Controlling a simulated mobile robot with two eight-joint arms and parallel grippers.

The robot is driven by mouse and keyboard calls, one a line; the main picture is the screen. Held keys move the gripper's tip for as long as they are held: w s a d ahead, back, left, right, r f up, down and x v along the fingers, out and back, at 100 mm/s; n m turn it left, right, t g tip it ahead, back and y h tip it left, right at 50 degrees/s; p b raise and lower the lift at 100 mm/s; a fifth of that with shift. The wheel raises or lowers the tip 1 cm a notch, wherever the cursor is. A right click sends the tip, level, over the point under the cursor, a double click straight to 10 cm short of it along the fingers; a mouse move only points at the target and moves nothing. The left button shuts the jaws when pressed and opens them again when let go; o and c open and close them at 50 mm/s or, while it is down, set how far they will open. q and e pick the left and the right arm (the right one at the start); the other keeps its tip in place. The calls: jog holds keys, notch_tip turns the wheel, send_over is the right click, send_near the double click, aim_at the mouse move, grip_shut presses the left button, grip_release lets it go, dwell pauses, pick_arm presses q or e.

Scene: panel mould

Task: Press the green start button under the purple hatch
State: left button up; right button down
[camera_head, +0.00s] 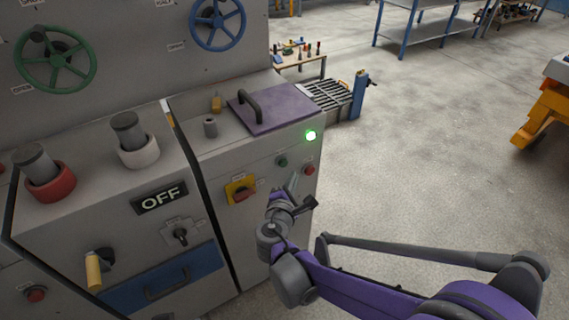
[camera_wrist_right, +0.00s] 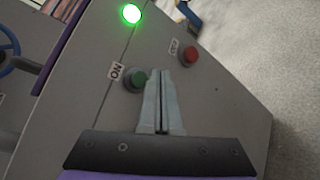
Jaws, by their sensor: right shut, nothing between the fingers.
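The green start button (camera_head: 282,162) is on the cabinet's front panel, below the purple hatch (camera_head: 285,112), which lies flat and closed. In the right wrist view the button (camera_wrist_right: 135,80), labelled ON, sits just left of my fingertips, and they overlap its right edge. My right gripper (camera_head: 292,182) is shut and empty, pointing at the panel just below and right of the button. It also shows in the wrist view (camera_wrist_right: 160,74). I cannot tell whether the fingertips touch the panel or button. My left gripper is out of view.
A red OFF button (camera_wrist_right: 190,54) is right of my fingertips. A lit green lamp (camera_head: 310,135) is above the buttons. A yellow-backed red switch (camera_head: 240,190) is to the left. Open floor (camera_head: 430,150) lies right of the cabinet.

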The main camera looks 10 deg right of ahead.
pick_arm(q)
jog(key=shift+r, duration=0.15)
pick_arm(e)
jog(key=s, duration=0.1)
jog(key=s+d, duration=0.1)
jog(key=shift+s, duration=0.35)
dwell(0.4)
jog(key=s+d+f+m+g+y, duration=0.1)
jog(key=s+d+f+m+g, duration=0.15)
jog(key=s+d+m, duration=0.35)
jog(key=s+d+f+m+g, duration=0.2)
jog(key=s+m+g, duration=0.25)
jog(key=s, duration=0.35)
jog(key=s+a+f+m+g+y, duration=0.1)
jog(key=s+a+f+m+y, duration=0.1)
jog(key=s+m, duration=0.3)
jog(key=s+a+f+m+g+y, duration=0.1)
jog(key=s+a+m+y, duration=0.2)
jog(key=s, duration=0.4)
pick_arm(q)
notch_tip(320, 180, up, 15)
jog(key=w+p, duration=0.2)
jog(key=p, duration=1.2)
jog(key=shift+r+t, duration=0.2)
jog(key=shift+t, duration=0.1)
pick_arm(e)
notch_tip(320, 180, up, 15)
jog(key=w+m, duration=0.1)
jog(key=shift+w+d+r, duration=0.2)
jog(key=shift+w, duration=0.1)
